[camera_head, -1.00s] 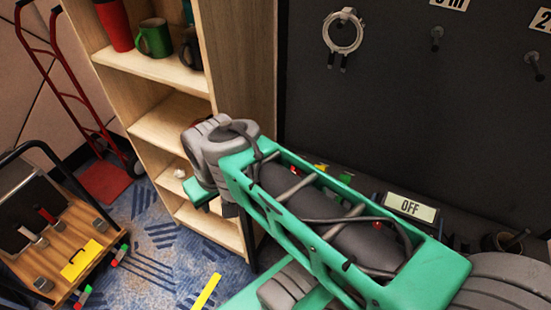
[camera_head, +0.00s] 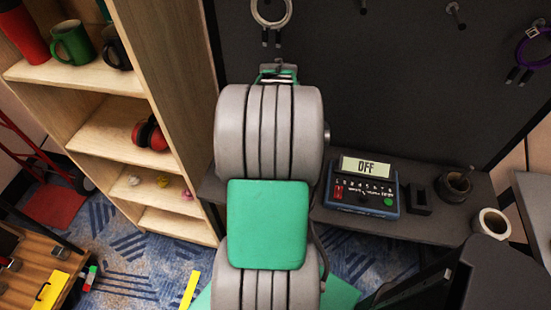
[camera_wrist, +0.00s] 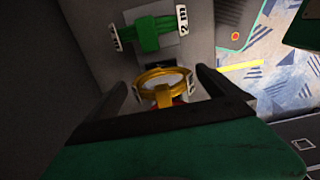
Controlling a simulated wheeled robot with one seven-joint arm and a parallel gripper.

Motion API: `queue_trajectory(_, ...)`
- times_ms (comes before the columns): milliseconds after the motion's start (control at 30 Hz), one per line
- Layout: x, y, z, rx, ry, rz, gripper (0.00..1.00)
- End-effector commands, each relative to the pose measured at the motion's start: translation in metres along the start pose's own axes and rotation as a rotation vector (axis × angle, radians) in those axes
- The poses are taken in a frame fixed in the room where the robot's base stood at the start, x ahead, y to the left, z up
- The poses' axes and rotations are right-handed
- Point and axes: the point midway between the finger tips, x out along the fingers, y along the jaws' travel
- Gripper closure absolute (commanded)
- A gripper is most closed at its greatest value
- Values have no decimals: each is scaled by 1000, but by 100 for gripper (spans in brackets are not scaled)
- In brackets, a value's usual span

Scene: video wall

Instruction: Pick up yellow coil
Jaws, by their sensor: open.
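In the wrist view, the yellow coil (camera_wrist: 165,74) is a ring with a strap-like piece hanging toward me, in front of a grey surface. My gripper (camera_wrist: 163,80) is open, with one dark finger to the left of the coil and one to its right. The coil appears between the fingers; I cannot tell whether they touch it or how deep it sits. In the head view, my arm hides the gripper and the yellow coil.
A green coil (camera_wrist: 151,33) hangs beyond the yellow one, beside "2 m" labels. The head view shows a grey coil (camera_head: 271,12) and a purple coil (camera_head: 523,50) on the dark wall, a device reading "OFF" (camera_head: 362,185) on a ledge, and wooden shelves (camera_head: 112,130) at left.

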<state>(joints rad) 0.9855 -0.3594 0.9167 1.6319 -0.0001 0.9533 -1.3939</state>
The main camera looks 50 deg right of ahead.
Motion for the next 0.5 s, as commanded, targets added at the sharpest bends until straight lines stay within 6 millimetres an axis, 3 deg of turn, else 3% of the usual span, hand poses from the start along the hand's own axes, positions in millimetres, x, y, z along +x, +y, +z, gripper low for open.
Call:
queue_trajectory(200, 37, -3, -1, 2, 0, -2, 0)
queue_trajectory(500, 43, -2, -2, 2, 0, 1, 2)
